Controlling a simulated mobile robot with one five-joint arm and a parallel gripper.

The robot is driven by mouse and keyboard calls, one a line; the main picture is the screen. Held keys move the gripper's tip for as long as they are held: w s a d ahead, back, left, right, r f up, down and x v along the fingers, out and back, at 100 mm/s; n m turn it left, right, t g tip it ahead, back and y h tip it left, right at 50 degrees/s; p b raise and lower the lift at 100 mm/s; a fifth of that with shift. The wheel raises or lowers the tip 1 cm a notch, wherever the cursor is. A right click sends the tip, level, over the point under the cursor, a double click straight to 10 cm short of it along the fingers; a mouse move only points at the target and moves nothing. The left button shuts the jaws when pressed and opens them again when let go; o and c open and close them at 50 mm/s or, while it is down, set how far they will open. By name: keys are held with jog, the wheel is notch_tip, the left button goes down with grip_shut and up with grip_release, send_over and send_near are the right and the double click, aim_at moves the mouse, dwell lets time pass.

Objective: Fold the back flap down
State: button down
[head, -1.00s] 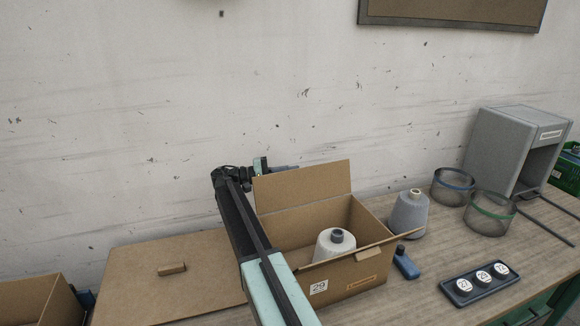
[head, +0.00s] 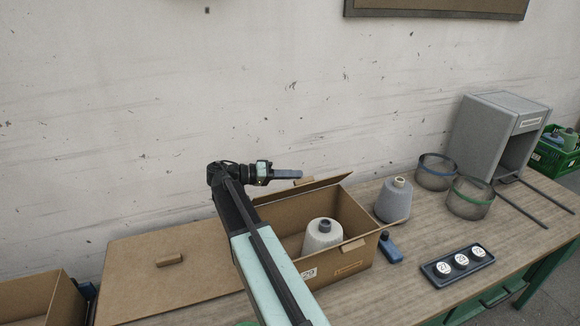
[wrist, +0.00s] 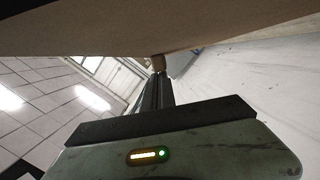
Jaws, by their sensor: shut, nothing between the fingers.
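The open cardboard box (head: 345,270) stands on the table with a pale cone of yarn (head: 322,237) inside. Its back flap (head: 318,186) leans inward over the rear of the box, seen almost edge-on and not flat. My gripper (head: 300,174) is shut and empty, with its fingers along the top of the flap near a small tan tab. In the wrist view the flap (wrist: 120,30) fills the top, and my shut fingers (wrist: 157,75) reach to the tan tab at its edge; whether they touch is unclear.
A grey cone (head: 393,200), a blue tool (head: 390,247) and a tray of numbered knobs (head: 457,263) lie right of the box. Two mesh baskets (head: 436,172) and a grey housing (head: 495,135) stand farther right.

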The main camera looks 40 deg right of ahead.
jog(key=s+a+f+m+t+b, duration=0.1)
jog(key=s+f+m+t+b, duration=0.1)
jog(key=s+f+m+b, duration=0.2)
jog(key=shift+s+a+f+m, duration=0.2)
jog(key=shift+s+f+m, duration=0.75)
jog(key=shift+s, duration=0.65)
notch_tip(320, 180, up, 5)
jog(key=p, duration=0.5)
jog(key=p+v, duration=0.1)
jog(key=v, duration=0.8)
jog(key=shift+w+a+f+p, duration=0.2)
jog(key=shift+a+p, duration=0.1)
jog(key=shift+a, duration=0.15)
